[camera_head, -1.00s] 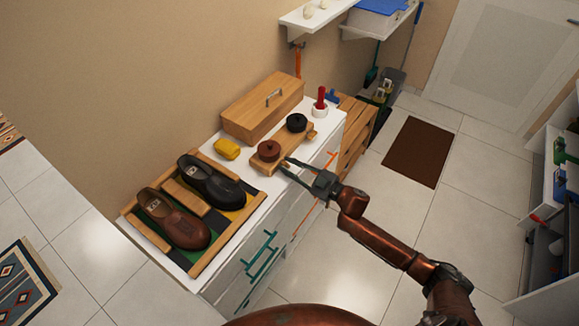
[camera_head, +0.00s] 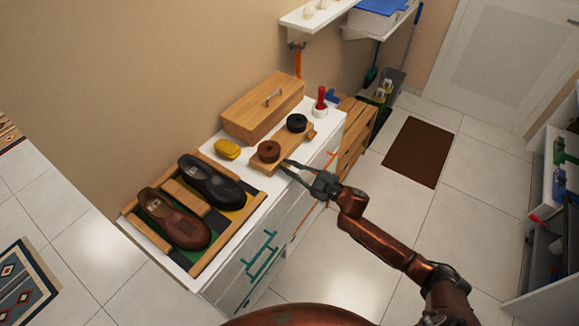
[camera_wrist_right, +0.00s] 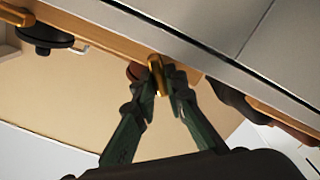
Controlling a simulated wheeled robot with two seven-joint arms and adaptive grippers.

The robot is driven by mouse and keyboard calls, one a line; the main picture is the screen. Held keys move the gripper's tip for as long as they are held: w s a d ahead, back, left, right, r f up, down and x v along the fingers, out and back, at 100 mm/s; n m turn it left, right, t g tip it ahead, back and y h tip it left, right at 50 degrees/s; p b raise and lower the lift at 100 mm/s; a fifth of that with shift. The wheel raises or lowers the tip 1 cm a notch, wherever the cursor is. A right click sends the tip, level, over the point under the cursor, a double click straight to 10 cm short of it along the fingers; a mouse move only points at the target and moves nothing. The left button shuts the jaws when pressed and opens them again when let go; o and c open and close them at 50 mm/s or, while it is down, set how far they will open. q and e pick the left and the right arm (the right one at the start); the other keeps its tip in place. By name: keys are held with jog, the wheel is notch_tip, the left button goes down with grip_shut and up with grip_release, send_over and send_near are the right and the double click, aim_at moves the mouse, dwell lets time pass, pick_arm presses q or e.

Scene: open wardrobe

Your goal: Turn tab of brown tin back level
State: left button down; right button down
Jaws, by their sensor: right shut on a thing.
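The brown tin (camera_head: 269,151) sits on the near-left end of a wooden block (camera_head: 281,151) on the white dresser top. Its brass tab (camera_wrist_right: 157,76) shows in the wrist view, sticking out at the block's front edge. My right gripper (camera_head: 286,167) is in front of the block, shut on this tab; in the wrist view its green fingers (camera_wrist_right: 160,85) lie on both sides of it. The tab stands upright in that picture, which is itself tilted, so I cannot tell whether it is level. A small part of the brown tin (camera_wrist_right: 133,71) shows behind the tab. My left gripper is not in view.
A dark green-black tin (camera_head: 297,123) sits on the block's other end, with its own tab. A yellow cloth (camera_head: 227,149), a wooden box (camera_head: 262,107), a red-handled item (camera_head: 321,101) and a shoe tray (camera_head: 259,201) stand around.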

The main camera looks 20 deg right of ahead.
jog(key=n, duration=0.4)
jog(key=shift+f+n, duration=0.15)
jog(key=shift+n, duration=0.15)
jog(key=n+b, duration=0.1)
jog(key=n, duration=0.4)
jog(key=shift+s+f, duration=0.1)
jog(key=shift+f, duration=0.05)
jog(key=shift+n, duration=0.3)
jog(key=c, duration=2)
grip_release()
jog(key=shift+o, duration=0.2)
